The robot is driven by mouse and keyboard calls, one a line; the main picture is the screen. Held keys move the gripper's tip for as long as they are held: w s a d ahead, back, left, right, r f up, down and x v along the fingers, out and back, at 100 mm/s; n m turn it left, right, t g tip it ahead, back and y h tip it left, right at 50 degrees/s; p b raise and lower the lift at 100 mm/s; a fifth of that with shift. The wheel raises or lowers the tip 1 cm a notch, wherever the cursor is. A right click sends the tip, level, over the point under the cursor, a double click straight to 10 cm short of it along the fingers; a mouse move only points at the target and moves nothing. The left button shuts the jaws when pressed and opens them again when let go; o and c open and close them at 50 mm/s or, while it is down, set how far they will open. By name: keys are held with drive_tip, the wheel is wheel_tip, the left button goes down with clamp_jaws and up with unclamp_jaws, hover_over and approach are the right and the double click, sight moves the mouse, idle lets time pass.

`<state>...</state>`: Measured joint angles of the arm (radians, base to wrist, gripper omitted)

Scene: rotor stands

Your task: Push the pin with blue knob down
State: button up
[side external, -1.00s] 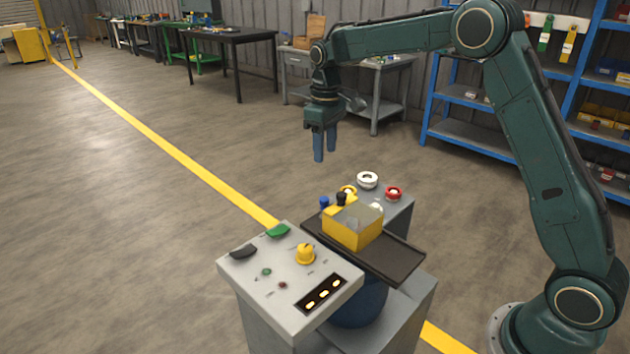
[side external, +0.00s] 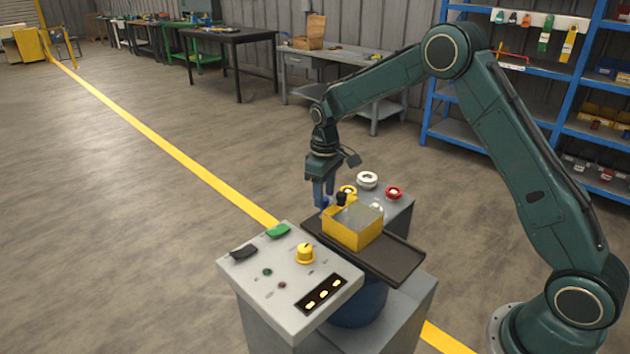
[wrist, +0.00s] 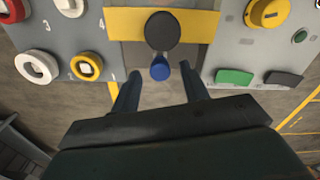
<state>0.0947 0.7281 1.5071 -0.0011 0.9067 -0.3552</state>
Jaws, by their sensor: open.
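The pin with blue knob (wrist: 160,68) shows in the wrist view just below a larger black knob (wrist: 162,30). In the side external view the blue knob (side external: 326,203) is partly hidden by my fingers, and the black knob (side external: 341,198) stands to its right, at the yellow box. My gripper (side external: 324,205) points down at the blue knob. In the wrist view my gripper (wrist: 158,72) is open, with one finger on each side of and a little below the blue knob. I cannot tell whether a finger touches it.
A yellow box (side external: 345,240) sits on a dark tray (side external: 400,262). A grey control panel (side external: 245,268) with a yellow dial (side external: 305,254) is in front. White (side external: 367,180) and red (side external: 394,193) round knobs are behind. Open floor lies to the left.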

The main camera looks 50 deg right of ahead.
drive_tip(key=shift+f, duration=0.3)
drive_tip(key=shift+c, duration=0.3)
clamp_jaws()
drive_tip(key=shift+f, duration=1.45)
drive_tip(key=shift+o, duration=0.3)
unclamp_jaws()
drive_tip(key=shift+r, duration=0.1)
